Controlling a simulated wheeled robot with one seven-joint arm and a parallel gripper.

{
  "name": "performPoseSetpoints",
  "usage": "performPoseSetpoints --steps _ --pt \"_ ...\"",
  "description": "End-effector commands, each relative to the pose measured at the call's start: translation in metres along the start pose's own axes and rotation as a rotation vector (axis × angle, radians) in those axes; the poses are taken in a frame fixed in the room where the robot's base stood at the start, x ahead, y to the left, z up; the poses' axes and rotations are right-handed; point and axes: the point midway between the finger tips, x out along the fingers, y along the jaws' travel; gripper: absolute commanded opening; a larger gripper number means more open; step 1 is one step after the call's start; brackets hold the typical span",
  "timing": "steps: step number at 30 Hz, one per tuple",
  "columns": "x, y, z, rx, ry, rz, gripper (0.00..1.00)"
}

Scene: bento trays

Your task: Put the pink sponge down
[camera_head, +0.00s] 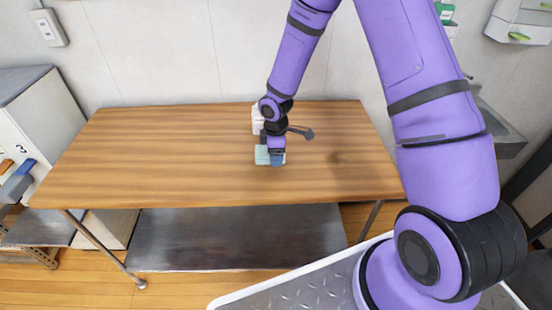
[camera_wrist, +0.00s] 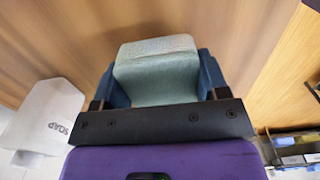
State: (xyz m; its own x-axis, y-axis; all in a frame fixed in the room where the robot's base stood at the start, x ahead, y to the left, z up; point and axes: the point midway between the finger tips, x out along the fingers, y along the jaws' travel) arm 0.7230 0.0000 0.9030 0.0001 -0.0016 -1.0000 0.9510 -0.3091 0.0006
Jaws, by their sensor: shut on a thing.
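A pale blue-green sponge (camera_head: 262,156) is held in my gripper (camera_head: 272,159) over the wooden table. No pink sponge shows; the held one looks pale green in the wrist view (camera_wrist: 156,75). There the blue fingers of my gripper (camera_wrist: 157,80) are shut on its two sides. The fingers point down at the table top (camera_head: 170,150), right of its middle. I cannot tell whether the sponge touches the table.
A white soap dispenser (camera_wrist: 38,118) marked SOAP stands close beside my gripper; it shows partly behind my arm in the head view (camera_head: 257,117). A dark-headed thing (camera_head: 307,133) sticks out right of the wrist. The table's left half is clear.

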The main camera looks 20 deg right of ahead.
Motion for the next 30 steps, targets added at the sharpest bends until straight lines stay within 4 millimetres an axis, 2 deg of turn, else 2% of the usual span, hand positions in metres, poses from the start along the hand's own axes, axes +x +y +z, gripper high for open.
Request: performPoseSetpoints --steps 3,5,16,17,20,30 --pt "0.02 -0.002 0.0 -0.001 -0.002 -0.004 0.42" --pt "0.025 -0.001 0.0 -0.001 -0.001 -0.001 0.42" --pt "0.029 -0.001 0.001 0.0 -0.001 -0.001 0.42" --pt "0.029 -0.001 0.001 0.0 -0.001 -0.001 0.7" --pt "0.029 -0.001 0.001 0.0 -0.001 -0.001 0.93" --pt "0.026 0.0 0.001 0.0 0.0 0.0 0.93"
